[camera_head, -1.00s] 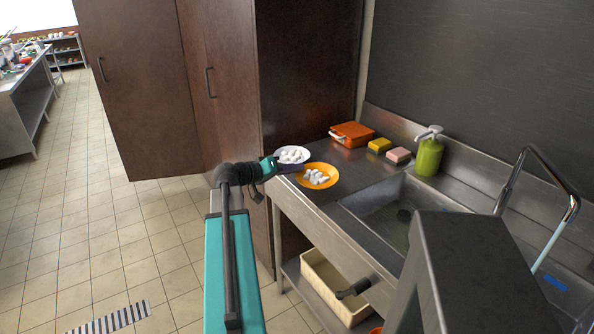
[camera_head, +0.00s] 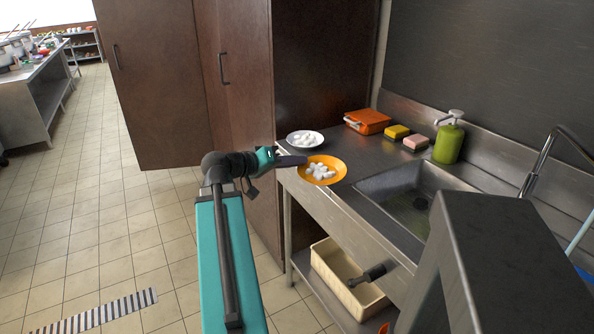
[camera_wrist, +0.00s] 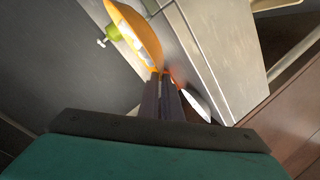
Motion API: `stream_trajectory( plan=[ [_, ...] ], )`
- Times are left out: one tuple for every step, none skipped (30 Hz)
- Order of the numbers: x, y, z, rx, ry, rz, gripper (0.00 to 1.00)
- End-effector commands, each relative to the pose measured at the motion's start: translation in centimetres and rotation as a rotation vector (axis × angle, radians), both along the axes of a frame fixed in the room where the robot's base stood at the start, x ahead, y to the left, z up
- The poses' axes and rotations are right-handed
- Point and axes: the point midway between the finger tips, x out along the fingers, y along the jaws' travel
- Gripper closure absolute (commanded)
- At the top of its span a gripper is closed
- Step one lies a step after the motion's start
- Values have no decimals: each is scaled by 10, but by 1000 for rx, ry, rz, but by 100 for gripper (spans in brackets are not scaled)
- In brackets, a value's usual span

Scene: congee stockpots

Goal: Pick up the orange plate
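The orange plate (camera_head: 341,176) holds several small white pieces and is at the left end of the metal counter, near its front edge. My gripper (camera_head: 302,160) reaches in from the left, and its dark fingers are at the plate's left rim. In the wrist view the fingers (camera_wrist: 160,88) are close together, with their tips on the rim of the orange plate (camera_wrist: 143,25). The gripper looks shut on that rim. The plate appears slightly raised; its underside and any gap to the counter are hidden.
A white plate (camera_head: 318,143) with white pieces sits just behind the orange one. An orange box (camera_head: 367,122), yellow sponge (camera_head: 396,132), pink sponge (camera_head: 416,142) and green dispenser (camera_head: 448,144) line the back. The sink (camera_head: 410,205) is to the right; brown cabinets (camera_head: 155,80) stand at left.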

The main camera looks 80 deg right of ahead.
Motion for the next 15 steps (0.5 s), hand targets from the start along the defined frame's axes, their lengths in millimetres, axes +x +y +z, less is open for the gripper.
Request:
stream_trajectory(
  plan=[
    [1,1,-4,-2,0,0,100],
    [1,1,-5,-2,0,0,100],
    [1,2,-4,-2,0,0,100],
    [2,3,-4,-2,1,-1,100],
    [2,4,-4,-3,0,-1,100],
    [2,5,-4,-2,0,0,100],
    [3,5,-4,-2,0,0,100],
    [3,6,-3,-2,1,0,100],
    [3,7,-3,-3,0,0,100],
    [3,8,-3,-3,0,0,100],
    [3,9,-3,-2,0,-1,100],
    [4,10,-3,-2,0,0,100],
    [4,11,-3,-2,0,0,100],
    [4,12,-3,-2,0,0,100],
    [4,13,-3,-2,0,0,100]
  ],
)
